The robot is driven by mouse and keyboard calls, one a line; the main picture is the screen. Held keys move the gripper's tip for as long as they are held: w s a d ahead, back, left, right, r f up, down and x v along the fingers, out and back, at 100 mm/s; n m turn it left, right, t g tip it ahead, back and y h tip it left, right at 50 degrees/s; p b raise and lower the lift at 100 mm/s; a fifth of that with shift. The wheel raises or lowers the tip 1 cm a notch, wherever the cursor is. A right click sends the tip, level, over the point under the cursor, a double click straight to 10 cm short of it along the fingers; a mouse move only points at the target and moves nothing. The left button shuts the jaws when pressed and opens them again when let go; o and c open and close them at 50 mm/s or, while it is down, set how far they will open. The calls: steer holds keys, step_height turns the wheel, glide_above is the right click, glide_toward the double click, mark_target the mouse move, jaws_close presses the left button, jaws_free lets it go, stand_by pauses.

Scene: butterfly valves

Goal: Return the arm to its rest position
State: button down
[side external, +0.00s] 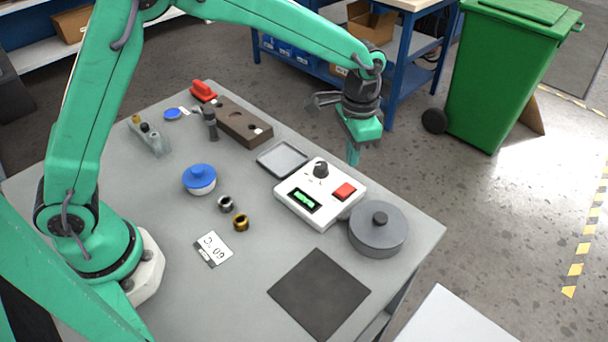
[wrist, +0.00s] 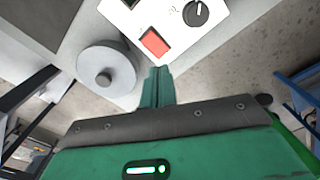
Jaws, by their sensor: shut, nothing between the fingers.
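My gripper (side external: 353,155) hangs at the end of my green arm, pointing down near the back right edge of the grey table (side external: 150,245). Its fingers are shut together and hold nothing. It is apart from the white control box (side external: 322,193), which has a black knob, a red button and a lit green display. In the wrist view the shut fingers (wrist: 157,88) show below the red button of the box (wrist: 135,35). A round grey lidded pot (side external: 378,232) stands to the right of the box and also shows in the wrist view (wrist: 105,75).
A dark square mat (side external: 319,294) lies at the front. A blue-capped white jar (side external: 199,179), two small rings, a label card (side external: 213,248) and a brown block with holes (side external: 238,122) are on the table. A green bin (side external: 500,80) and blue shelving stand behind.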

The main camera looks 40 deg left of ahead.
steer(key=s+a+r+n+t, duration=0.3)
steer(key=s+a+r, duration=0.6)
steer(key=a+r, duration=0.3)
steer(key=s+a+r+n+t, duration=0.1)
steer(key=s+a, duration=0.2)
steer(key=s, duration=0.4)
steer(key=s+a+r+n+t, duration=0.1)
steer(key=s+a+n, duration=0.1)
steer(key=s, duration=0.5)
steer(key=shift+s+a+t, duration=0.3)
steer(key=shift+s+a, duration=0.1)
steer(key=shift+a, duration=0.35)
